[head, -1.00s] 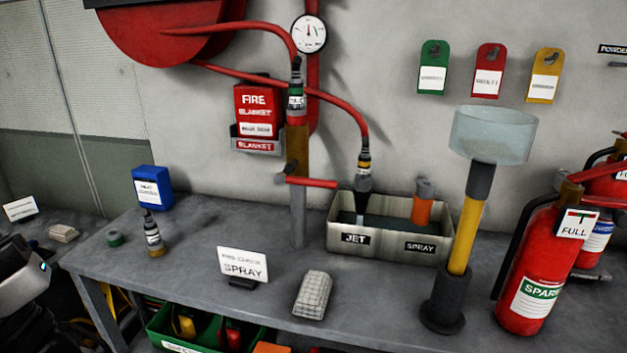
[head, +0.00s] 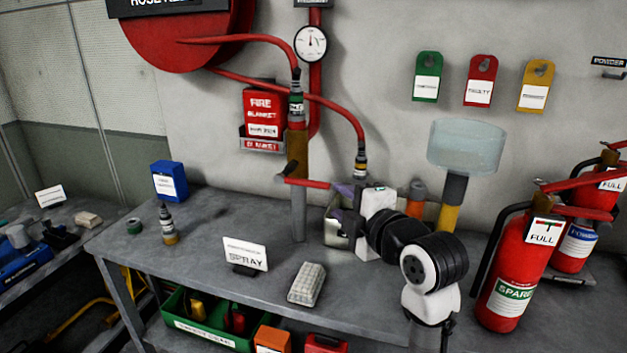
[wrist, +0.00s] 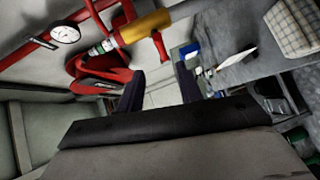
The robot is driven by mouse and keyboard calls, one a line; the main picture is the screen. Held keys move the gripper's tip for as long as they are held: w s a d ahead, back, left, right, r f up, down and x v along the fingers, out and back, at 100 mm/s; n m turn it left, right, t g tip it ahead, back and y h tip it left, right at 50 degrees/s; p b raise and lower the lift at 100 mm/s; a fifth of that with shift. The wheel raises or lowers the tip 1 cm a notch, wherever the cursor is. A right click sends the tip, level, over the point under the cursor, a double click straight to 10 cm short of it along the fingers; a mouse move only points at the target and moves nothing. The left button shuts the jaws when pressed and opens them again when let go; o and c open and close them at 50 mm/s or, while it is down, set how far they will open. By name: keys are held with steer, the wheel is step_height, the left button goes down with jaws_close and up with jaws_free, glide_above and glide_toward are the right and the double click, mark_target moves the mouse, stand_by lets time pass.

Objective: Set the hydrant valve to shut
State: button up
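The hydrant valve is a brass body (head: 297,152) on a grey standpipe, with a red lever (head: 306,183) sticking out sideways to the right, across the pipe. In the wrist view the brass body (wrist: 146,27) and the red lever (wrist: 160,46) lie just above the finger gap. The lever appears beyond the fingertips; I cannot tell the exact distance.
A red hose with a nozzle (head: 361,160) hangs right of the standpipe. A funnel (head: 466,146) on a yellow stem and red extinguishers (head: 512,270) stand right.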

mark_target(309, 182)
steer(key=p+x, duration=0.3)
steer(key=x, duration=1)
steer(key=shift+w+a, duration=0.15)
steer(key=shift+w, duration=0.2)
jaws_close()
